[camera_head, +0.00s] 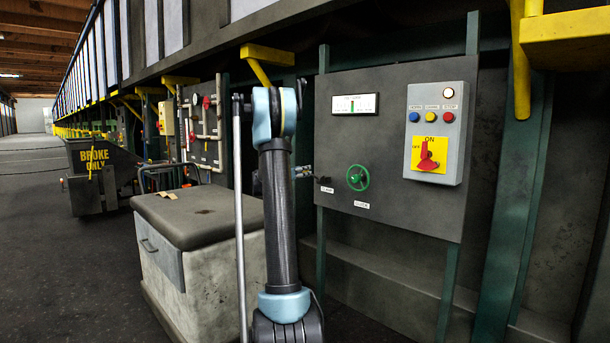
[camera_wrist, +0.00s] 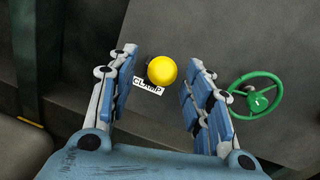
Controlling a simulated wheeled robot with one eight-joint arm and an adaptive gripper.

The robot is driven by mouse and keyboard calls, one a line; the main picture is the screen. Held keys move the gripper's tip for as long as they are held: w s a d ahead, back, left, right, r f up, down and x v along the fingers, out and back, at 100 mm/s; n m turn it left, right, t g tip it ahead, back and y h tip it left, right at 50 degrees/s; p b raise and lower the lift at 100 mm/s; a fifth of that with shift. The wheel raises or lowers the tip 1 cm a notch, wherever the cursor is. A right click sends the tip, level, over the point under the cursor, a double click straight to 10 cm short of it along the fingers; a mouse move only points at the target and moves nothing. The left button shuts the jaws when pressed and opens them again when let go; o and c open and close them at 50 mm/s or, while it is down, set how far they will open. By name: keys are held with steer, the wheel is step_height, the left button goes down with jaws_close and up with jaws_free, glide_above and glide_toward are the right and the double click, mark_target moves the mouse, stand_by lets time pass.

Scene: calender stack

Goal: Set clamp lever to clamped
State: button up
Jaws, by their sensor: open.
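The clamp lever shows in the wrist view as a round yellow knob (camera_wrist: 161,70), seen nearly end-on. A white CLAMP label (camera_wrist: 148,86) is on the grey panel beside it. My gripper (camera_wrist: 164,60) is open, with its blue-padded fingers on either side of the knob in the picture. Whether a finger touches the knob, I cannot tell. The lever's shaft is hidden behind its knob, so its angle is unclear. In the head view my arm hides most of the gripper and the lever; the CLAMP label (camera_head: 327,190) shows just right of the arm.
A green handwheel (camera_head: 358,178) is right of the lever, near my right finger in the wrist view (camera_wrist: 254,95). A control box (camera_head: 437,133) with buttons and a red rotary switch is farther right. A grey-topped bin (camera_head: 195,215) stands left of my arm.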

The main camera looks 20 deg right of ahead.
steer(key=shift+x, duration=1.5)
jaws_close()
